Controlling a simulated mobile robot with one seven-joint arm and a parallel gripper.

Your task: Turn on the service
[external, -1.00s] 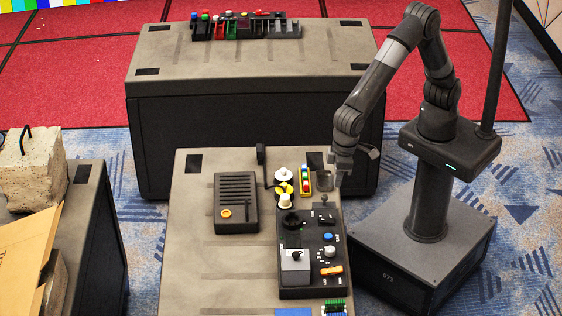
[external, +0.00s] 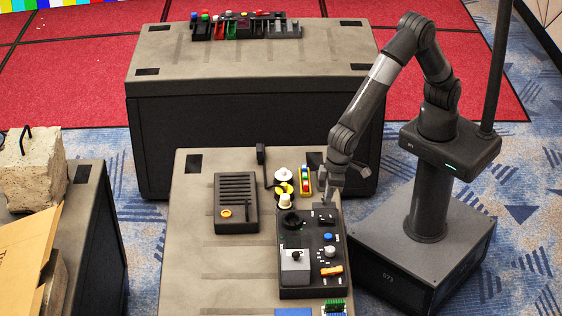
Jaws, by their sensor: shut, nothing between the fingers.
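A black control panel (external: 308,272) lies on the near case. It carries a small black toggle (external: 325,218) at its far right end, a blue button (external: 328,237), a white knob (external: 330,251), an orange switch (external: 331,270), a black round socket (external: 291,219) and a grey box with a black-topped lever (external: 296,262). I cannot read which control is labelled service. My gripper (external: 326,203) is shut and empty, pointing down just above the panel's far right end, close to the toggle. Whether it touches the toggle is too small to tell.
A black slatted box with an orange knob (external: 236,205) lies left of the panel. A yellow strip with coloured buttons (external: 305,181) and white and yellow round parts (external: 284,187) stand close to my gripper. A green circuit board (external: 334,308) is at the near edge.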

